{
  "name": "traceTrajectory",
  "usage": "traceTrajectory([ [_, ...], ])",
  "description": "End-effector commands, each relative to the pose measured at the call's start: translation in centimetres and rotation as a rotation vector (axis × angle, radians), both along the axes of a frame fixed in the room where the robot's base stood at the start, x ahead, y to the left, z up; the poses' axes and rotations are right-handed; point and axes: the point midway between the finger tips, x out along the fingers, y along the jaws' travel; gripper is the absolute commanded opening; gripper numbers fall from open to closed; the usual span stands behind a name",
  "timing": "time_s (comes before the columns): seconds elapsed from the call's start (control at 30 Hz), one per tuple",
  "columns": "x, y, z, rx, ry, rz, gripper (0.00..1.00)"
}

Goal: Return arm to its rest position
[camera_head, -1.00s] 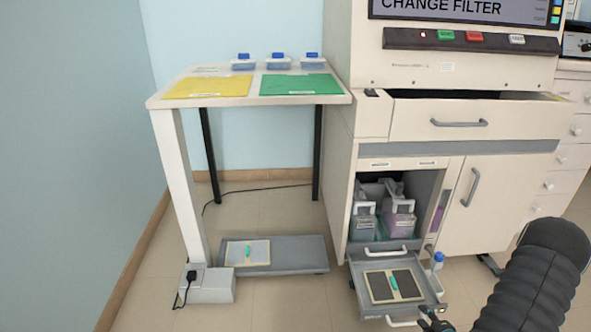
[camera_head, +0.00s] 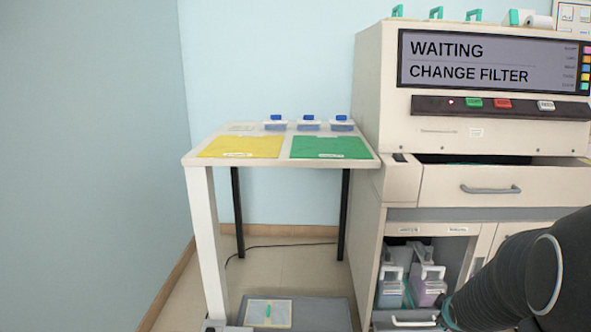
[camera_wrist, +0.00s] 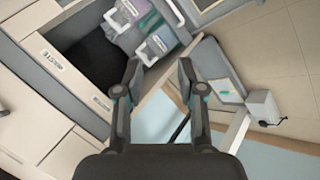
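My gripper (camera_wrist: 160,78) shows in the wrist view with its two fingers apart and nothing between them. It hangs in front of the staining machine's (camera_head: 470,190) open lower compartment. In the head view my black arm reaches in from the right edge over the cabinet front, and the fingers are out of sight there. The machine's screen reads "WAITING" and "CHANGE FILTER".
Containers with handles (camera_head: 425,285) stand in the lower compartment; they also show in the wrist view (camera_wrist: 155,45). A side table (camera_head: 190,160) with yellow and green mats stands left. A low grey platform (camera_head: 335,312) lies beneath it. Floor left of the machine is partly open.

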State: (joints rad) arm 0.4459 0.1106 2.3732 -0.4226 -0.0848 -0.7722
Motion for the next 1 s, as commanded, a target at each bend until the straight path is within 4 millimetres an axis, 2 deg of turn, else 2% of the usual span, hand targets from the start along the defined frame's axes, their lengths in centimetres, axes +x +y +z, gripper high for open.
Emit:
traceTrajectory([
  [0.03,-0.5,1.2,1.8,0.021,-0.009,-0.028,0.39],
  [0.2,-3.2,5.1,6.1,0.129,-0.016,-0.153,0.39],
  [0.37,-6.5,8.9,9.5,0.245,-0.02,-0.264,0.39],
  [0.5,-10.0,12.3,11.9,0.356,-0.015,-0.354,0.39],
  [0.8,-18.2,18.6,15.0,0.588,0.035,-0.509,0.39],
  [1.0,-21.5,20.6,15.6,0.667,0.071,-0.559,0.39],
])
